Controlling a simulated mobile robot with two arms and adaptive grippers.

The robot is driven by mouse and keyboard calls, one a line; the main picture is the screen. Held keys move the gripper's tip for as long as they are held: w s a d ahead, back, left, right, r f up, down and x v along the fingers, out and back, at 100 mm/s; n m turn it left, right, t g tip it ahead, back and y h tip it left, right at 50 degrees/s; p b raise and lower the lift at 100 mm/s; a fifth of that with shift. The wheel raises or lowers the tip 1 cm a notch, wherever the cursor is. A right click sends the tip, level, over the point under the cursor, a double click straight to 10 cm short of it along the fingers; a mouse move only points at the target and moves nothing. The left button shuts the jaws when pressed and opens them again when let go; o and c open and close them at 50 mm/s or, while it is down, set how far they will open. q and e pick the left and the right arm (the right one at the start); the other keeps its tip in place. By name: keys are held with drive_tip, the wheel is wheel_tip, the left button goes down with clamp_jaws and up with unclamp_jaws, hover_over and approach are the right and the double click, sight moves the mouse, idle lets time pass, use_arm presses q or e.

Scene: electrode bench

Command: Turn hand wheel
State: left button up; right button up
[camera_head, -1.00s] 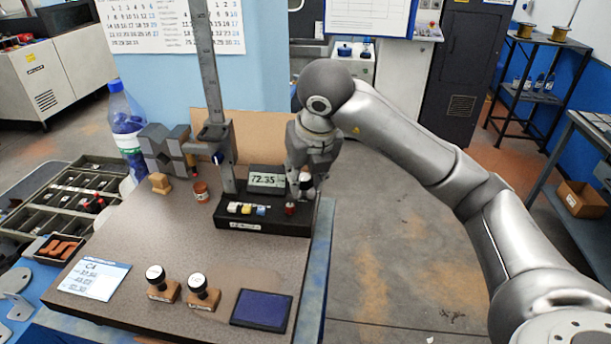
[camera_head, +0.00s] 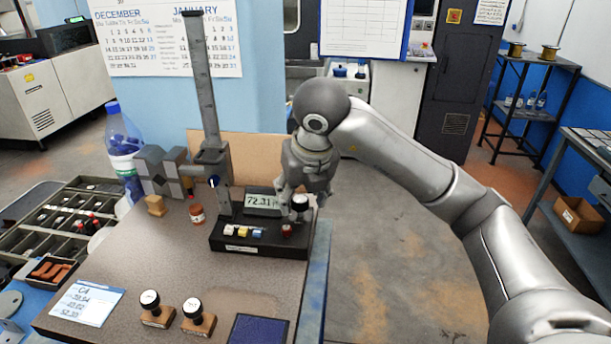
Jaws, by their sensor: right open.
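A black instrument base (camera_head: 262,244) stands at the back right of the bench. It has a lit display (camera_head: 263,201) that seems to read 72.31, coloured buttons and a red knob (camera_head: 287,230). A grey upright column (camera_head: 203,90) with a carriage (camera_head: 213,157) rises behind it. A dark round knob with a pale cap (camera_head: 300,203), possibly the hand wheel, shows at the right end of the instrument. My right gripper (camera_head: 297,207) points down at this knob with its jaws open, partly hiding it. I cannot tell whether they touch. My left gripper is not in view.
Two stampers (camera_head: 157,311) (camera_head: 198,318), a dark blue pad (camera_head: 259,331) and a note card (camera_head: 87,303) lie on the front of the bench. A bottle (camera_head: 124,155), grey blocks (camera_head: 160,170) and a small red jar (camera_head: 197,213) stand at the left. The bench middle is clear.

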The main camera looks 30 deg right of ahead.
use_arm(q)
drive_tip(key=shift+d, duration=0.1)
use_arm(e)
drive_tip(key=v, duration=1.1)
